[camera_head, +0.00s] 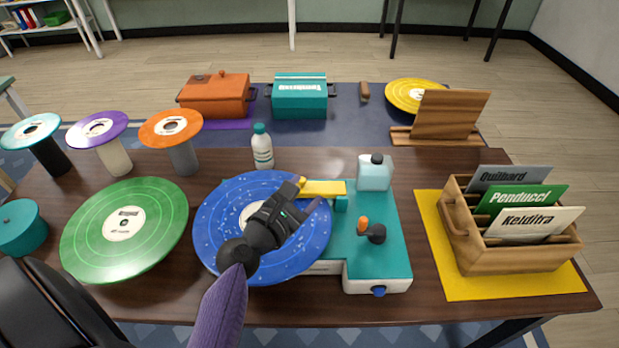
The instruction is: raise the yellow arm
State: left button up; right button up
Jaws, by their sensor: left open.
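The yellow arm (325,188) is a short bar on the teal-topped record player (348,240), beside the blue speckled record (215,222). Its right end is by a teal block. It looks roughly level; any gap beneath it cannot be made out. My left gripper (308,194) reaches over the blue record from the lower left. Its jaws are open, with the fingertips at the left end of the yellow arm. Whether they touch it, I cannot tell. The gripper hides the record's middle and part of its right side. My right gripper is not in view.
A clear pale-blue container (375,172) stands just behind the player. An orange-tipped black knob (375,232) rises from its top. A white bottle (262,148) stands behind the record. A green record (125,230) lies left; a wooden sleeve rack (490,255) stands right.

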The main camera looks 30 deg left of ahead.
pick_arm(q)
jog(key=a+r+n+t+y, duration=0.1)
jog(key=a+n+y, duration=0.25)
jog(key=n, duration=0.35)
jog(key=b, duration=0.8)
send_near(300, 183)
jog(key=w, duration=0.1)
jog(key=w+f, duration=0.1)
jog(key=w, duration=0.1)
jog(key=shift+w+a+f, duration=0.2)
jog(key=shift+a+f, duration=0.05)
jog(key=shift+a, duration=0.05)
jog(key=shift+w+a+r, duration=0.15)
jog(key=shift+w+r, duration=0.5)
jog(key=shift+w, duration=0.2)
jog(key=w, duration=0.5)
jog(key=shift+w+a, duration=0.3)
jog(key=shift+a, duration=0.1)
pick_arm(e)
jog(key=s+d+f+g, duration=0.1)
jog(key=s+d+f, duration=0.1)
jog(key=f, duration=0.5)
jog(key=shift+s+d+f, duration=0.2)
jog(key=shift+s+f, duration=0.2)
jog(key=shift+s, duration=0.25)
pick_arm(q)
grip_shut()
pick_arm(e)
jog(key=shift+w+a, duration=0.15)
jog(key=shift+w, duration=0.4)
